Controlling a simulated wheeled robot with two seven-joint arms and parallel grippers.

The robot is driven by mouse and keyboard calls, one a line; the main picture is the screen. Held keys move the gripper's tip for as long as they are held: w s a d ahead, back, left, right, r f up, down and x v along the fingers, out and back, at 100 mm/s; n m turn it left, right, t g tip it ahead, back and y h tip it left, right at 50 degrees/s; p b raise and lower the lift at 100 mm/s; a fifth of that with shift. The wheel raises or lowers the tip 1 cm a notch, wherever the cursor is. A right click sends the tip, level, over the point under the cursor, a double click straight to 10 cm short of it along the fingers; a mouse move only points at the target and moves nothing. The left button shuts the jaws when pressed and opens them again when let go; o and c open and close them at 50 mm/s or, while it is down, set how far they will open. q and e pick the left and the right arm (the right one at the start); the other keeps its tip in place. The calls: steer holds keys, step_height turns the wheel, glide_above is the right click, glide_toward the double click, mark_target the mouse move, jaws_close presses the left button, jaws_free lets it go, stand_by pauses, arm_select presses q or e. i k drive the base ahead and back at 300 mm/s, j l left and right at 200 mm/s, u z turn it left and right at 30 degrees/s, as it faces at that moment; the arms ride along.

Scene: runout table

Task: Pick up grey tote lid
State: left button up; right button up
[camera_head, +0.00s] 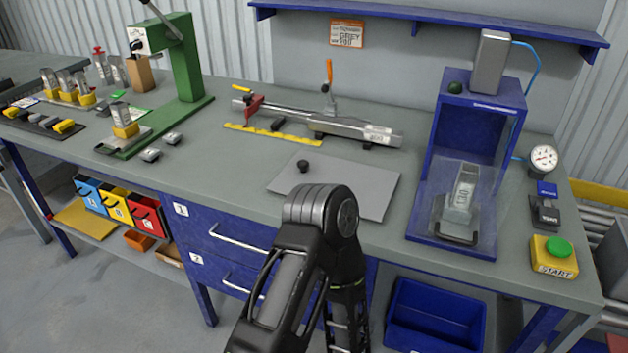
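A flat grey panel with a black knob (304,166), which looks like the grey tote lid (352,186), lies on the workbench top near its front edge, in the middle of the view. One of my arms rises from the bottom of the view and bends just in front of the lid, covering part of its front edge. That arm's lower part points down in front of the bench. Neither gripper's fingers show, so I cannot tell what they hold.
A toggle-clamp fixture (350,127) with a yellow rule stands behind the lid. A blue press enclosure (470,150) and a yellow start button box (555,257) are on the right. A green press (183,70) stands at left. A blue bin (435,312) is below the bench.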

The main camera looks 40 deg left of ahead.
mark_target(374, 187)
steer(key=k+j, duration=0.2)
steer(key=j, duration=0.15)
steer(key=k+j, duration=0.2)
steer(key=j, duration=0.2)
steer(key=k+j, duration=0.25)
steer(key=j+z, duration=0.05)
steer(key=j, duration=0.05)
